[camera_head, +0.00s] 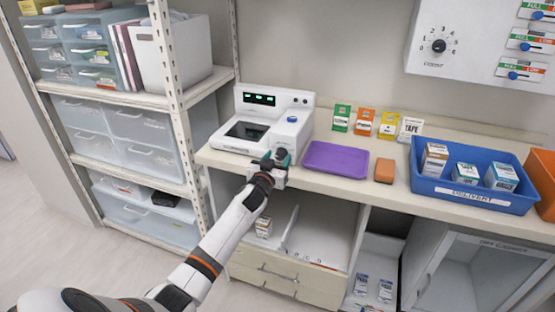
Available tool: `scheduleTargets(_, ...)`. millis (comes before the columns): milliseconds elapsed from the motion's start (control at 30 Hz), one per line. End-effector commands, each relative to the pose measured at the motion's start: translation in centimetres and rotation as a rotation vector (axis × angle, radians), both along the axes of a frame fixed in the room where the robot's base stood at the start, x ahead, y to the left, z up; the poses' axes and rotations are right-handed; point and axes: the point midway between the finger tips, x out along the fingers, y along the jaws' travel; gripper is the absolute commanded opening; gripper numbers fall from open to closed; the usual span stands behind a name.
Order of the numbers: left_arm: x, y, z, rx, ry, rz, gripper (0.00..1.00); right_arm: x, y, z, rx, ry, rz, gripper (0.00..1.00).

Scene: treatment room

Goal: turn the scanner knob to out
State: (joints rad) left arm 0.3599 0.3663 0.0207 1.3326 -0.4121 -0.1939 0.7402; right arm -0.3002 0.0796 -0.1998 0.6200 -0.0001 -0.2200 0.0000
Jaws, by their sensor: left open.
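The white scanner (249,107) stands on the left end of the counter, with a lit green display and a dark screen. A small blue round knob or button (292,119) is on its raised right part; I cannot read any marking around it or tell its setting. My left gripper (281,159) is open at the scanner's front right corner, below and in front of the blue part and apart from it. The gripper hides part of the scanner's front and the counter edge. My right gripper is not in view.
A purple tray (336,159) lies just right of my left gripper, then an orange-brown block (385,170) and a blue bin (474,195) with boxes. Small cartons (363,122) stand behind. A wall panel (477,40) has a black dial and sliders. Shelving stands left.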

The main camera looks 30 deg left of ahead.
Motion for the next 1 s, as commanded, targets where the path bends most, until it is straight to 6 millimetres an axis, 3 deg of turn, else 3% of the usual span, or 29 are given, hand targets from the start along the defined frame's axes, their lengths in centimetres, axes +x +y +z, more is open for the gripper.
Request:
scheduleTargets(333, 0.42, 0.06, -0.03, 0.0, 0.001, -0.001, 0.52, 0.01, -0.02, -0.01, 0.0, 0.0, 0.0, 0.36)
scheduleTargets(600, 0.4, 0.06, -0.04, 0.0, 0.001, -0.001, 0.09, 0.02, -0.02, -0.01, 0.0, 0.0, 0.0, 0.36)
scheduleTargets(1000, 0.39, 0.03, -0.05, 0.071, 0.018, -0.001, 0.08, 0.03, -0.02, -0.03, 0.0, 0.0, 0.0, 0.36)
